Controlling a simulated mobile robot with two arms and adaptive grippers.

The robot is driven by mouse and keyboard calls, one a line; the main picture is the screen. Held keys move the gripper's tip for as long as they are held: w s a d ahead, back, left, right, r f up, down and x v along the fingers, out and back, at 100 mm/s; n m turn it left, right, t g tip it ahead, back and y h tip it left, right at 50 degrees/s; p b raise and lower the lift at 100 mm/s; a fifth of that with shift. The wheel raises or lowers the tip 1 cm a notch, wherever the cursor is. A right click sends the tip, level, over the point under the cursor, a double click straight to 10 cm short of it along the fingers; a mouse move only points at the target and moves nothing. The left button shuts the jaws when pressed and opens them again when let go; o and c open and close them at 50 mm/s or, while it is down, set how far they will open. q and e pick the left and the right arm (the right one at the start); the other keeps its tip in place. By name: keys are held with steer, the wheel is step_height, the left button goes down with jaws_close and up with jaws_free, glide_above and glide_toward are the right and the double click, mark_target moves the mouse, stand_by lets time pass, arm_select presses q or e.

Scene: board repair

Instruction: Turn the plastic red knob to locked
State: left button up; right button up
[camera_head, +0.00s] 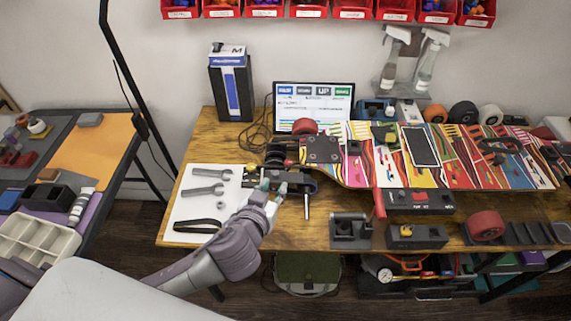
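My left gripper (272,188) reaches in from the lower left. A small red part (418,197) shows on the front of a black box under the patterned board. It may be the red knob, but its shape and setting are too small to read. My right gripper is not in view.
The wooden table (340,205) carries a white tool mat (196,183) with wrenches, a monitor (313,104), and a colourful skateboard deck (357,165). A red wheel (485,225) and black boxes (416,236) line the front right.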

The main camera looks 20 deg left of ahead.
mark_target(288, 163)
arm_select(q)
steer(key=p+x, duration=0.1)
steer(key=x, duration=1.2)
steer(key=shift+w+a+f+p, duration=0.1)
steer(key=shift+w+f+p, duration=0.1)
steer(key=shift+p, duration=0.1)
jaws_close()
